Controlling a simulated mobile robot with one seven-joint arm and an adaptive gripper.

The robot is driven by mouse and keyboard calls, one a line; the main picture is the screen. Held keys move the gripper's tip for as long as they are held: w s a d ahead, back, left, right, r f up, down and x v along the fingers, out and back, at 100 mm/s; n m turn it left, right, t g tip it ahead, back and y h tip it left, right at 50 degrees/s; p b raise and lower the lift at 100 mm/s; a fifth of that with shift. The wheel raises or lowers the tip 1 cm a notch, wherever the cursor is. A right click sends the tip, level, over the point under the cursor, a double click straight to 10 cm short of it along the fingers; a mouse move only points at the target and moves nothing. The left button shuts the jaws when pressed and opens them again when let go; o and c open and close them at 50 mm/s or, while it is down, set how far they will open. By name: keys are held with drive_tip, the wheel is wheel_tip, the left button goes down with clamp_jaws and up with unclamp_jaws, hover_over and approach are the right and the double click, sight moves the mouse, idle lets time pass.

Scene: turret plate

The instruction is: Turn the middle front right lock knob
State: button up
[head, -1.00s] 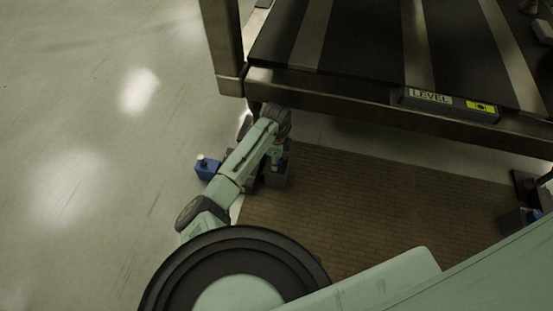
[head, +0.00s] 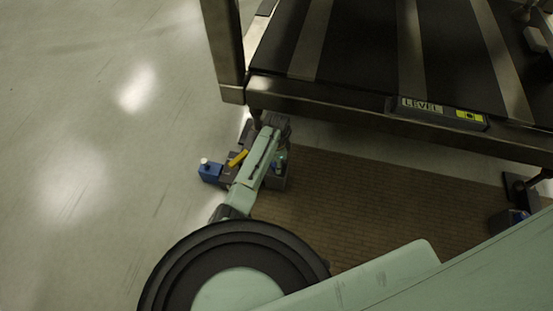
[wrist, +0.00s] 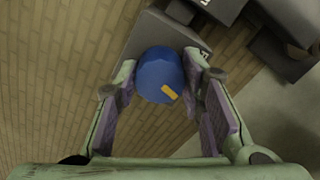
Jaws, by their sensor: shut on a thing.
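A round blue knob (wrist: 158,73) with a yellow mark on its face sits on a grey block (wrist: 165,35) in the wrist view. My gripper (wrist: 160,80) has one finger on each side of the knob and is shut on it. The yellow mark lies toward the lower right of the knob's face.
The dark table (head: 350,50) with a level display (head: 440,108) stands above and behind the arm. A blue box (head: 210,172) with a white cap and a yellow bar (head: 238,158) lie left of the arm. A brown mat (head: 370,200) covers the floor at right. The left floor is clear.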

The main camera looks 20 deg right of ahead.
drive_tip(key=n+p, duration=0.3)
drive_tip(key=n, duration=0.3)
drive_tip(key=shift+s+r, duration=0.1)
drive_tip(key=n+p, duration=0.1)
drive_tip(key=n, duration=0.4)
drive_tip(key=shift+n+p, duration=0.4)
drive_tip(key=o, duration=1.1)
drive_tip(key=shift+o, duration=0.2)
wheel_tip(320, 180, up, 12)
idle(0.5)
